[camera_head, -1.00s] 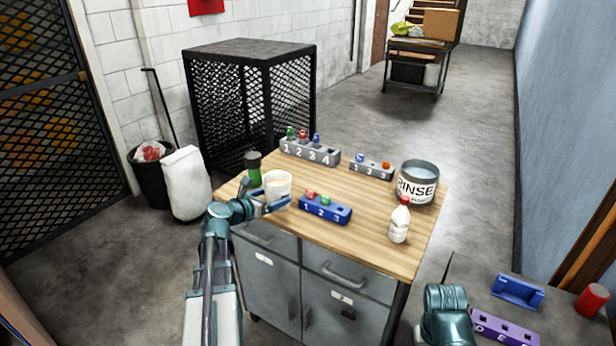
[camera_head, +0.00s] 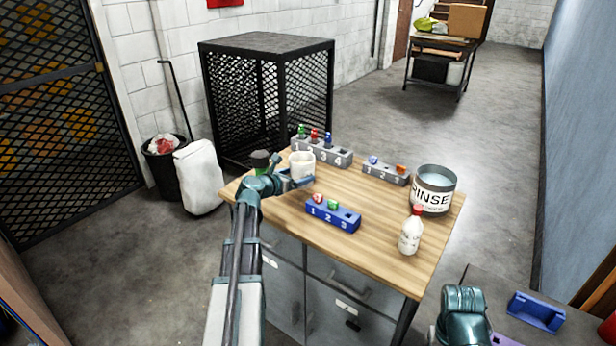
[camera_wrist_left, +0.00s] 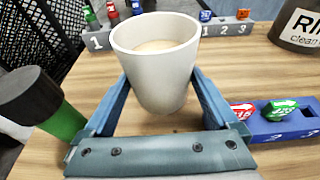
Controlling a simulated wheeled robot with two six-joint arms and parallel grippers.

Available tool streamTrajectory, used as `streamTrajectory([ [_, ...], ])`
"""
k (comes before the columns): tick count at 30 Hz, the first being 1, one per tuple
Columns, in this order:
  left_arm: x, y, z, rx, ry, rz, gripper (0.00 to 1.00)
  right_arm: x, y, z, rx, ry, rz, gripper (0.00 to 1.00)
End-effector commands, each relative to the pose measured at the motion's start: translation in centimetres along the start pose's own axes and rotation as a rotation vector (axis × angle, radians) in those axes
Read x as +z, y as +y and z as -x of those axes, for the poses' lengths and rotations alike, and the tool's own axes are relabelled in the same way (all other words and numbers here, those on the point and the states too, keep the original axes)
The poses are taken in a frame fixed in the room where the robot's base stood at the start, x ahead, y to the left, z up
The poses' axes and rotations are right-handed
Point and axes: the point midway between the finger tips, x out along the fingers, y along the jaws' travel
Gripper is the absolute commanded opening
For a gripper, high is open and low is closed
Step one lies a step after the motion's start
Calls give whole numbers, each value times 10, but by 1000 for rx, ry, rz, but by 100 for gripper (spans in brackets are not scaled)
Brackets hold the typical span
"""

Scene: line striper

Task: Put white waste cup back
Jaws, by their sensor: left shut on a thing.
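The white cup (camera_head: 302,163) is upright over the back left part of the wooden table (camera_head: 385,235), with pale contents inside. My left gripper (camera_head: 298,182) is shut on it. In the left wrist view the cup (camera_wrist_left: 155,62) sits between the two blue fingers (camera_wrist_left: 163,105). I cannot tell for sure whether its base touches the wood. My right arm shows only in part at the lower right, and its gripper is out of view.
A green bottle with a dark cap (camera_wrist_left: 45,105) stands close left of the gripper. The grey numbered rack (camera_head: 325,152) is just behind the cup. The blue rack (camera_head: 333,214), white bottle (camera_head: 410,236) and RINSE tub (camera_head: 433,190) stand to the right.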

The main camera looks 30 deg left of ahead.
Motion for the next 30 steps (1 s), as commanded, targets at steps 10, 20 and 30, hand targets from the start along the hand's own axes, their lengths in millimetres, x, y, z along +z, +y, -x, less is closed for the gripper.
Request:
streamTrajectory([
  [10,13,14,-61,0,-1,0,0,0,-1,-6,0,0,0,50],
  [20,14,15,-68,0,-1,1,0,0,-1,-6,0,0,0,50],
  [30,-16,17,-87,1,-1,1,0,-2,-4,-41,0,0,0,50],
])
